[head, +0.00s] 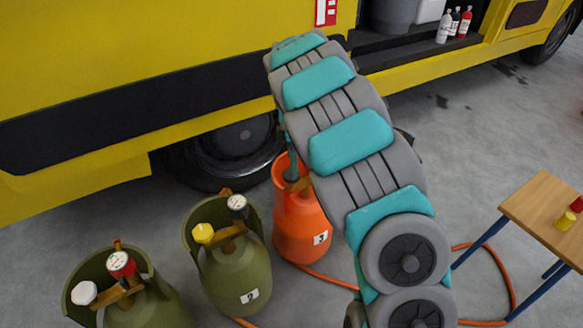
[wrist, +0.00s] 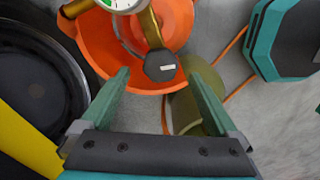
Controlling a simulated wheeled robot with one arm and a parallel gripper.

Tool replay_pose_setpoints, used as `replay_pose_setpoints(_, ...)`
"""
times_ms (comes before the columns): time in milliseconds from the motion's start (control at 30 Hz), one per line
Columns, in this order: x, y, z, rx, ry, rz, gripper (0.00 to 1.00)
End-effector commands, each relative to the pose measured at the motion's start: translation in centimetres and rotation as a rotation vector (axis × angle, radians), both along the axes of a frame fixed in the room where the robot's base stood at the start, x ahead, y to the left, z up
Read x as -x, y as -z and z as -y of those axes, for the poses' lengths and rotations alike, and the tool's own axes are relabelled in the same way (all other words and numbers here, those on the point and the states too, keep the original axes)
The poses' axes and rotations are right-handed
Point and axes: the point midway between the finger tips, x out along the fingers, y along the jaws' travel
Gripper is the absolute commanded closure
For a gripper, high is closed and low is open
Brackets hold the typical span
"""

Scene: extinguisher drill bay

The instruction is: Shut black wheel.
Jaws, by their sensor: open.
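The black wheel (wrist: 160,66) is a small dark knob with a pale label, on a brass valve of the orange cylinder. That cylinder (head: 300,222) stands by the yellow truck in the head view, and its orange collar (wrist: 92,45) shows in the wrist view. My gripper (wrist: 156,75) is open, its two green fingers pointing at the wheel. In the picture one fingertip is left of the wheel and one is right of it, with gaps on both sides. I cannot tell the depth between them.
A white-faced gauge (wrist: 122,4) sits beside the wheel on the valve. Two olive cylinders (head: 232,275) (head: 150,308) stand to the left, with yellow (head: 203,232) and white (head: 83,293) knobs. An orange hose (head: 490,250) lies on the floor near a wooden table (head: 545,205). A truck tyre (head: 235,150) is close behind.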

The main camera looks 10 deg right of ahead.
Motion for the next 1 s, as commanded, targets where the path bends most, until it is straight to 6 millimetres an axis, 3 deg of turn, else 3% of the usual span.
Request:
replay_pose_setpoints(100,0.3,1.9,0.1,0.001,0.003,-0.008,0.05)
replay_pose_setpoints(300,0.1,3.7,0.1,0.001,0.002,-0.004,0.05)
replay_pose_setpoints(633,0.1,4.0,0.0,0.001,0.002,-0.003,0.06)
replay_pose_setpoints(1000,0.1,4.0,0.0,0.001,0.002,-0.002,0.47)
